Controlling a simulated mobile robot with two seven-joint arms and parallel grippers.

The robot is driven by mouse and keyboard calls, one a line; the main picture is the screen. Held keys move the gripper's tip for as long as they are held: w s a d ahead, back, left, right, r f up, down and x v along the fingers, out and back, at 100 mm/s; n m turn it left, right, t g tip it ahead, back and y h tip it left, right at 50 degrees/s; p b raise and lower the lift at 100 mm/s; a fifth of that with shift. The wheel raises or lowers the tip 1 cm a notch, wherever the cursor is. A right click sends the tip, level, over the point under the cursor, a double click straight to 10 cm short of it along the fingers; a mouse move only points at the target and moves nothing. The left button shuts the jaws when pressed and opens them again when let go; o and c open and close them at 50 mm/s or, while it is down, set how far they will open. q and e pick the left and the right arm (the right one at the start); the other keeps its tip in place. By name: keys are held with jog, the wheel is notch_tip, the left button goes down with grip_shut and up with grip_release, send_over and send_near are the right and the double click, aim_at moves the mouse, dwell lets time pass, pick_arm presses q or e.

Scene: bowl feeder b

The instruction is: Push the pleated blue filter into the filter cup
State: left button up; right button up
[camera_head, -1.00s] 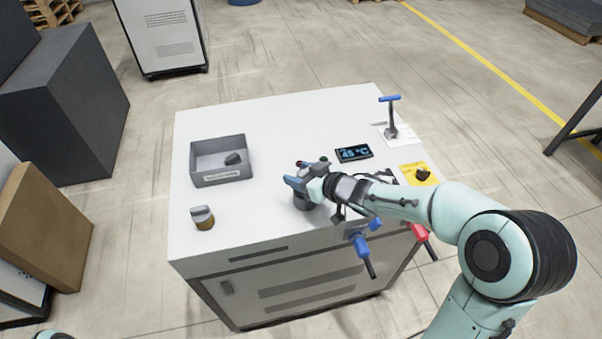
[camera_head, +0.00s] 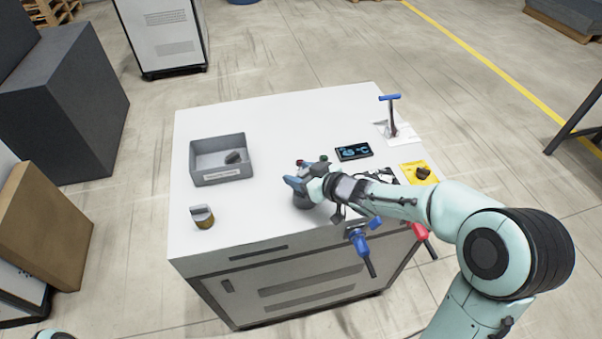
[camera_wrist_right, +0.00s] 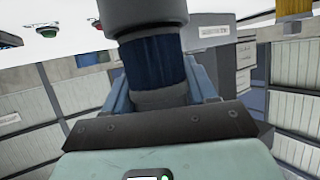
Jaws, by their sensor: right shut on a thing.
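The pleated blue filter (camera_wrist_right: 155,62) shows in the right wrist view as a dark blue band above a grey end. My right gripper (camera_wrist_right: 162,88) is shut on it, with a blue finger on each side. A wider grey cylinder, which looks like the filter cup (camera_wrist_right: 150,14), meets the blue band along a rim. How deep the filter sits in it I cannot tell. In the head view my right gripper (camera_head: 304,184) is over the grey cup (camera_head: 302,202) on the white table, and hides the filter. My left gripper is not in view.
A grey bin (camera_head: 221,175) with a dark piece in it stands at the left of the table (camera_head: 260,225). A small brown and grey part (camera_head: 203,217) is in front of it. A display (camera_head: 354,152), a blue-handled lever (camera_head: 391,115) and a yellow plate (camera_head: 418,173) are at the right.

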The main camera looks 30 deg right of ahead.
jog(key=shift+f+b, duration=0.45)
jog(key=shift+f, duration=0.9)
dwell(3.9)
jog(key=shift+s+f, duration=0.15)
jog(key=shift+f, duration=0.35)
dwell(1.6)
jog(key=shift+r, duration=0.1)
dwell(0.6)
